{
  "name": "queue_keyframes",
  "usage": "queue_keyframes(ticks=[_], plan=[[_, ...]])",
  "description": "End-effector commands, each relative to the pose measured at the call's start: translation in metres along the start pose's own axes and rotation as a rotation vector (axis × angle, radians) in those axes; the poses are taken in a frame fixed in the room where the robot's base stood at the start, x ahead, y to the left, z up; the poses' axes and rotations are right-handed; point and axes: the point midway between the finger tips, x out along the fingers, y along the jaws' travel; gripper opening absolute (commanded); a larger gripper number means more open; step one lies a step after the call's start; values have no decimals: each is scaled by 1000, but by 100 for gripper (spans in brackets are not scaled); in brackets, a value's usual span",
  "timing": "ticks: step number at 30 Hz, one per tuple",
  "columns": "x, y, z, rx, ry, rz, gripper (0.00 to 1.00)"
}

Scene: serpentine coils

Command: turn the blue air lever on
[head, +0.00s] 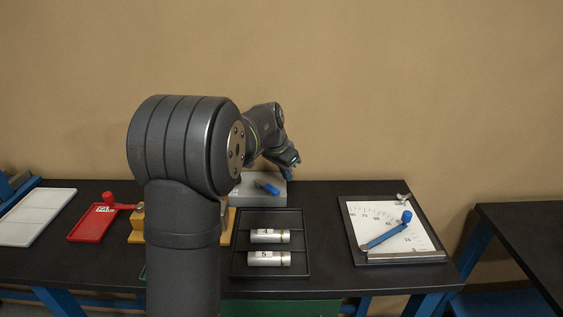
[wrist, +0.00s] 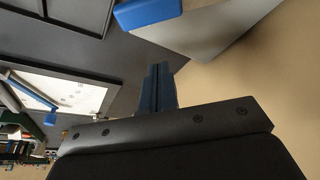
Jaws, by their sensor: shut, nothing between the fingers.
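The blue air lever (head: 267,187) lies on top of a light grey box (head: 243,189) near the back of the table, slanting slightly. In the wrist view, the blue lever (wrist: 148,12) shows at the top edge, partly cut off, beside the grey box (wrist: 215,28). My gripper (head: 294,161) is above and to the right of the lever in the head view, apart from it. In the wrist view, my gripper (wrist: 158,72) has its fingers together with nothing between them, and a gap shows between the fingertips and the lever.
A black tray (head: 237,262) holds two numbered cylinders. A dial board (head: 420,230) with a blue-knobbed pointer arm stands right. A red tray (head: 88,230), a red-knobbed lever (head: 109,197) and a white tray (head: 40,215) are left. The wall (head: 400,90) is close behind.

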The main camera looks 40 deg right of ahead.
Motion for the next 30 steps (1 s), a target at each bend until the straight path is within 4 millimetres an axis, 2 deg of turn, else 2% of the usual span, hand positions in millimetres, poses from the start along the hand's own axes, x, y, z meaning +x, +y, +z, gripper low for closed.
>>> queue_keyframes(ticks=[2,6,12,30], plan=[[17,1,1,0,-3,2,0],[8,-1,21,-3,1,-2,0],[4,0,36,-1,0,1,0],[2,0,40,29,1,10,0]])
